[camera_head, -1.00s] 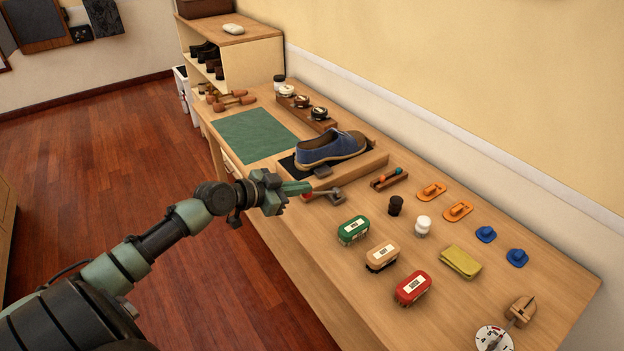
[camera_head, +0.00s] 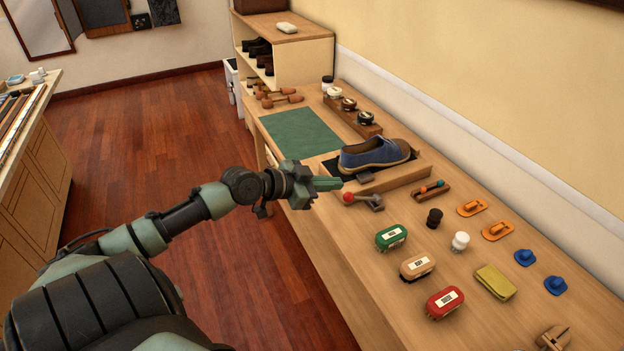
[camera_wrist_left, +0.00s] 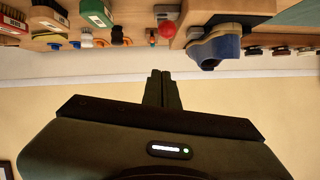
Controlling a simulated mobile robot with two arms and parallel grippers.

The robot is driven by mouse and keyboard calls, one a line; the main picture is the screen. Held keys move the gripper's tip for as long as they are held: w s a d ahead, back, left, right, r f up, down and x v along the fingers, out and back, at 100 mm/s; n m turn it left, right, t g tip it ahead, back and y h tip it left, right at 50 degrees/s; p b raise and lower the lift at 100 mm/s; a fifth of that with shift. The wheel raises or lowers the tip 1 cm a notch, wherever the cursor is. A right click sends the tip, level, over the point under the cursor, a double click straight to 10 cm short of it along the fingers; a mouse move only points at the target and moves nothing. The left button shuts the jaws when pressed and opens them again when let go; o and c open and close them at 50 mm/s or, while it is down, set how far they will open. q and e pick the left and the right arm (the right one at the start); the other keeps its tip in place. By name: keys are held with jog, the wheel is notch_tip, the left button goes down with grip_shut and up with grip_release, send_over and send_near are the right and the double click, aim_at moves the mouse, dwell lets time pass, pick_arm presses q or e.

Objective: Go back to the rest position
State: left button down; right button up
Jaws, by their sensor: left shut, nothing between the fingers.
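My left gripper (camera_head: 328,184) is shut and empty. It points right at the front edge of the workbench, close to the red-knobbed lever of the shoe stand. I cannot tell whether it touches the lever. In the left wrist view its closed fingers (camera_wrist_left: 162,88) point up toward the bench, which appears upside down. The blue shoe (camera_head: 376,155) sits on the wooden stand (camera_head: 400,178); it also shows in the left wrist view (camera_wrist_left: 214,48). My right gripper is not in view.
The workbench holds a green mat (camera_head: 300,133), a red brush (camera_head: 445,302), a green brush (camera_head: 391,237), a beige brush (camera_head: 417,266) and a yellow sponge (camera_head: 495,282). A wooden cabinet (camera_head: 40,150) stands at left. The red-brown floor (camera_head: 150,140) between is clear.

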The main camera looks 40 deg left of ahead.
pick_arm(q)
jog(key=shift+b+v, duration=0.4)
jog(key=shift+v, duration=2.4)
jog(key=shift+f, duration=0.15)
